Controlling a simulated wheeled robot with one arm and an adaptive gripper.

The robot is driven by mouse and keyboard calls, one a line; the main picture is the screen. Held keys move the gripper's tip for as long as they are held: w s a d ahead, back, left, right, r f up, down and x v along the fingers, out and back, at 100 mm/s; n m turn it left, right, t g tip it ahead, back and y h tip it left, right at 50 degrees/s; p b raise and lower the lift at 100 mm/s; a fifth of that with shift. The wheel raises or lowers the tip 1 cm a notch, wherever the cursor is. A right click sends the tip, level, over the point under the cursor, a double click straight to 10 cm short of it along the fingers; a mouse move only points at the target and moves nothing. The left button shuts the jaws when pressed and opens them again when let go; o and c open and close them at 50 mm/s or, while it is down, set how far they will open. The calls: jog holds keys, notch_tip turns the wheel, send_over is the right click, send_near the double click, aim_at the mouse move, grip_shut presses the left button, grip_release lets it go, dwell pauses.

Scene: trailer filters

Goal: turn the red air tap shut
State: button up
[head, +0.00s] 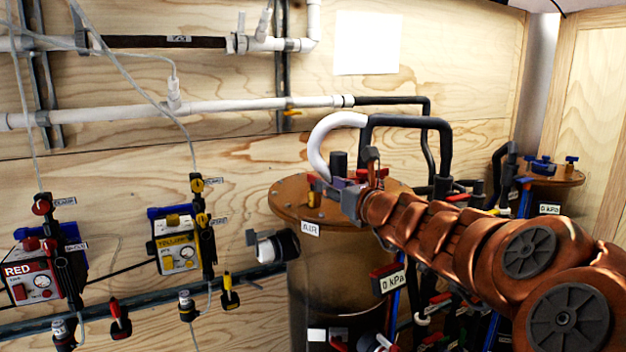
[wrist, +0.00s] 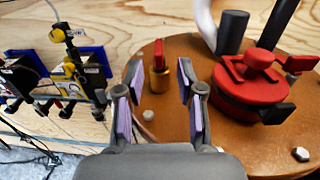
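A small tap with a red handle on a brass body (wrist: 158,78) stands upright on the brown round lid (wrist: 215,145) of the tank labelled AIR. It also shows in the head view (head: 313,192), left of my gripper (head: 348,198). In the wrist view my gripper (wrist: 160,88) is open, with its purple-padded fingers apart on either side of the tap. I see a gap between each pad and the tap; contact is not visible. A larger red round knob (wrist: 252,92) sits on the same lid, to the right of the fingers.
Dark upright pipes (wrist: 232,32) and a white hose (head: 325,140) rise from the lid close to my gripper. Red (head: 35,275) and yellow (head: 178,243) boxes with taps hang on the wooden wall at the left. Another lidded tank (head: 550,176) stands at the right.

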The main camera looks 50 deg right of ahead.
aim_at(308, 175)
jog(key=shift+x, duration=3.85)
jog(key=shift+a, duration=0.1)
grip_shut()
